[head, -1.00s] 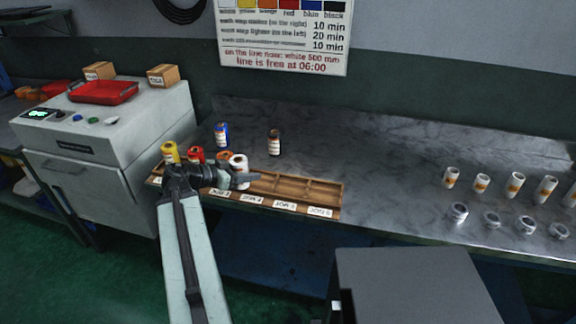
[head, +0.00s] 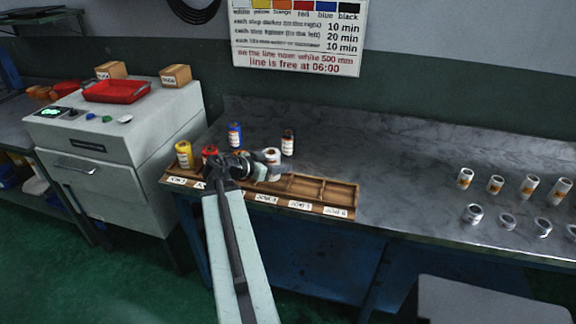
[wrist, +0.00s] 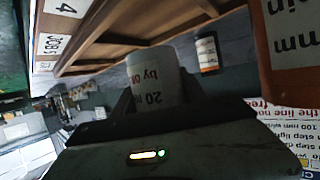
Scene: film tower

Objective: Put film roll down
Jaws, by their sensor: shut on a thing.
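My gripper (head: 266,168) is shut on a white film roll (head: 272,156). In the wrist view the roll (wrist: 152,78) stands between the fingers, its printed side partly hidden by them. It appears to be over the wooden rack (head: 330,208), near the middle; I cannot tell whether it touches the rack. The rack's right-hand compartments look empty. A yellow roll (head: 184,155) and a red roll (head: 210,154) stand in its left compartments. An orange roll (wrist: 292,45) is close at the right of the wrist view; my arm hides it in the head view.
White rolls (head: 529,187) and metallic rings (head: 507,221) stand farther right. The counter between is clear. A pale machine (head: 120,140) with a red tray (head: 117,91) stands left.

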